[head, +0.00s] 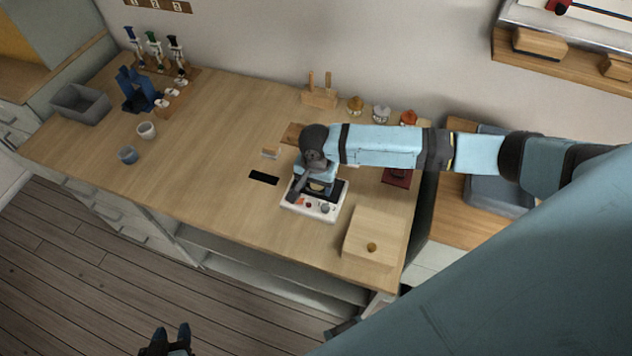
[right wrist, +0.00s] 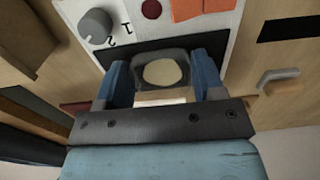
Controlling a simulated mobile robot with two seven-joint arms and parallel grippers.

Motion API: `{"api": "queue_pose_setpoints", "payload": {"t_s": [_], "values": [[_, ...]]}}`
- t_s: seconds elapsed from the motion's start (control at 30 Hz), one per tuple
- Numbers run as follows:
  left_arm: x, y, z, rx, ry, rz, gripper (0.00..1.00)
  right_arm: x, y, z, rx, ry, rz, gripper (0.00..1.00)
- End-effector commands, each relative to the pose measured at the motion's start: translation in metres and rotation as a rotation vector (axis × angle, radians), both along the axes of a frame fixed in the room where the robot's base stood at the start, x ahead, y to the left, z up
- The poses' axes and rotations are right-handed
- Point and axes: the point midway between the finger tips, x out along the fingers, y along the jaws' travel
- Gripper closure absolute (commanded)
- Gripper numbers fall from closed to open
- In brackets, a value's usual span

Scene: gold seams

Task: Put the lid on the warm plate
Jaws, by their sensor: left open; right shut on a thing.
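The warm plate (head: 312,208) is a white unit with a dark top and a knob, on the table's right half; it also shows in the right wrist view (right wrist: 130,18). My right gripper (head: 317,187) is over its dark top, shut on a small dark-rimmed piece (right wrist: 140,60) with a round cream middle. I cannot tell if this piece is the lid, or whether it touches the plate. A square wooden cover with a round knob (head: 362,232) rests right of the plate. My left gripper (head: 171,332) is open and empty, low over the floor.
A black slab (head: 264,178) lies left of the plate. A wooden stand (head: 319,98) and small jars (head: 381,113) stand behind. Cups (head: 147,130), a grey bin (head: 80,103) and a blue stand (head: 134,89) are at far left. The table's middle is mostly clear.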

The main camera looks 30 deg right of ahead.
Motion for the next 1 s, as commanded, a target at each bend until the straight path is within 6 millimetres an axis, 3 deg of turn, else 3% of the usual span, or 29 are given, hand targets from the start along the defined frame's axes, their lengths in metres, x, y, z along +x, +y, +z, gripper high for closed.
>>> {"api": "queue_pose_setpoints", "payload": {"t_s": [0.13,0.17,0.23,0.27,0.63,1.0], "values": [[0.0,0.0,0.002,0.0,0.001,0.0,0.57,0.0,0.0,-0.003,0.0,0.0,0.0,0.59],[0.0,0.0,0.001,0.0,0.001,0.0,0.57,0.0,0.0,-0.003,0.001,-0.001,0.0,0.3],[0.0,0.0,0.001,0.0,0.001,0.0,0.57,0.0,0.0,-0.003,0.001,-0.001,0.0,0.14],[0.0,0.0,0.001,0.0,0.001,0.0,0.57,0.0,0.0,-0.003,0.001,-0.001,0.0,0.12],[0.0,0.0,0.0,0.0,-0.001,0.0,0.57,0.0,0.0,0.005,0.001,0.0,0.0,0.12],[0.0,0.0,0.002,0.0,-0.001,0.0,0.57,0.001,0.0,0.08,0.002,-0.002,0.0,0.12]]}}
